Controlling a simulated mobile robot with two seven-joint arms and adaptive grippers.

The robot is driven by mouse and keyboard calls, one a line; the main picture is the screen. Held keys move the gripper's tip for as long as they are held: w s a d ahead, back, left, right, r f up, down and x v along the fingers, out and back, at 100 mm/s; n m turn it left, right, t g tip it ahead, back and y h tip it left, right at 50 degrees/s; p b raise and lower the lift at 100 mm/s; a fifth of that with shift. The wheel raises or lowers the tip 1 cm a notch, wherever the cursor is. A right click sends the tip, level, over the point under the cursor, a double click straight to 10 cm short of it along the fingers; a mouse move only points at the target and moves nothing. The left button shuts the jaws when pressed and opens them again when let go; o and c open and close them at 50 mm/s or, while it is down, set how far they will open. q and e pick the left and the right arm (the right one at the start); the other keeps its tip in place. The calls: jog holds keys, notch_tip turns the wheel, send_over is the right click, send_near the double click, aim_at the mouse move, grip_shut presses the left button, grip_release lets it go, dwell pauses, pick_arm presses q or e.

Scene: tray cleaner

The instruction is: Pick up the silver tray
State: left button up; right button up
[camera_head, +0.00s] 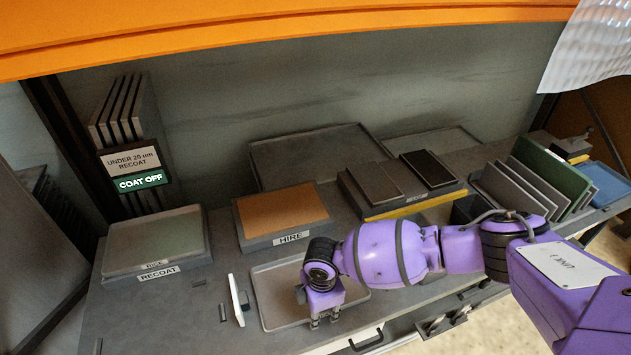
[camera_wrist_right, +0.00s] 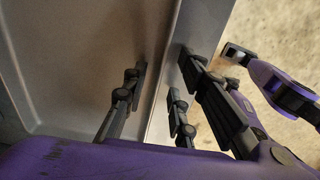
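The silver tray (camera_head: 275,294) lies flat on the grey bench near its front edge, a shallow tray with a raised rim. My right gripper (camera_head: 325,319) is over its front right corner and covers part of it. In the right wrist view, the tray (camera_wrist_right: 85,65) fills the left side. My right gripper (camera_wrist_right: 162,72) is open there, with fingers on both sides of the tray's rim and a gap between them. I cannot tell whether a finger touches the rim. My left gripper is not seen in the head view.
A white upright plate (camera_head: 236,300) stands close to the tray's left side. The HIRE block (camera_head: 291,238) is just behind the tray, and the RECOAT block (camera_head: 157,272) is at left. Dark and green plates (camera_head: 550,167) stand in a rack at right. An orange beam (camera_head: 300,28) crosses above.

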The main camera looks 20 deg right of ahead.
jog(key=shift+w+f, duration=0.1)
grip_shut()
dwell(0.6)
